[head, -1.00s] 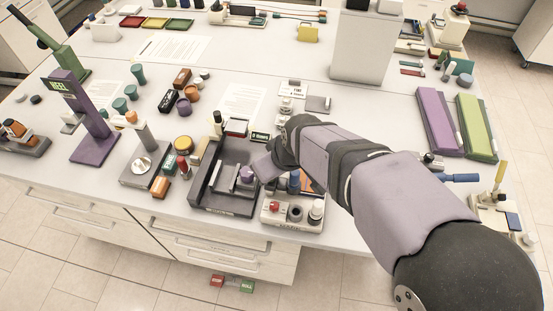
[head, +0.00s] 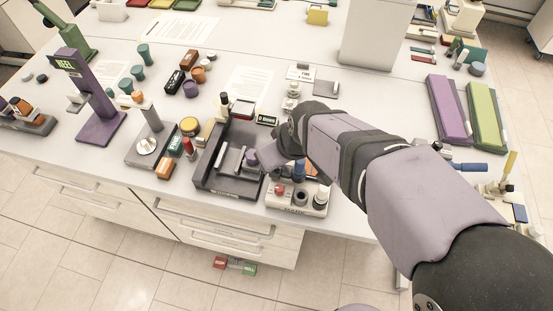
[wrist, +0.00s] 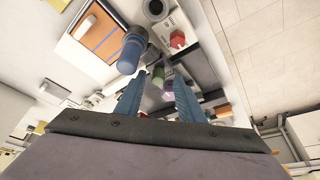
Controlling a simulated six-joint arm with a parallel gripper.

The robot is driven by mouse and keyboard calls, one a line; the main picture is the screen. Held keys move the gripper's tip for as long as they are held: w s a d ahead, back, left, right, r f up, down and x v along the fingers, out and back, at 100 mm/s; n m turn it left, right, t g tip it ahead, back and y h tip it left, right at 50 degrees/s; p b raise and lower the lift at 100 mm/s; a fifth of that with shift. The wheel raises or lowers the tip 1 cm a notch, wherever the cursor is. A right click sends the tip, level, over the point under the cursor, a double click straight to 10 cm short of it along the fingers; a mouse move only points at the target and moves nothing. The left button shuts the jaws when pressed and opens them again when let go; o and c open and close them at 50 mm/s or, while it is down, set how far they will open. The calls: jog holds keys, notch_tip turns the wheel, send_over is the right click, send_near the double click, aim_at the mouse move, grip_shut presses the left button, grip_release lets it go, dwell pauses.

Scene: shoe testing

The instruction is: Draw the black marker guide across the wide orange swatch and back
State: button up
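My gripper (wrist: 160,90) shows two blue fingers in the wrist view, apart with a gap between them. A purple knob and a green piece (wrist: 163,88) show beyond the gap, and I see no grip on them. In the head view my gripper (head: 268,156) is at the right side of a dark tray (head: 205,180), beside a purple-topped piece (head: 252,159). I cannot make out the black marker guide for sure.
A blue cylinder (wrist: 131,52) stands close to the fingers. A pale block with a red knob (head: 281,189) stands right of the tray. Purple and green boards (head: 470,110) lie at the right. The bench front edge is close.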

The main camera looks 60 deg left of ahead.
aim_at(279, 175)
jog(key=b+v, duration=0.1)
jog(key=v, duration=0.6)
jog(key=shift+b, duration=0.35)
jog(key=a+m+h+p, duration=0.1)
jog(key=p, duration=0.1)
jog(key=a+m+h+p, duration=0.1)
jog(key=a+h+p, duration=0.1)
jog(key=p, duration=0.1)
jog(key=shift+a+r, duration=0.2)
jog(key=shift+r, duration=0.15)
jog(key=shift+a+f+m+h+p, duration=0.2)
jog(key=shift+f+m+h+p, duration=0.1)
jog(key=shift+m+h+p, duration=0.5)
jog(key=shift+w+f+p, duration=0.1)
jog(key=shift+f+p, duration=1.15)
jog(key=shift+f, duration=2.4)
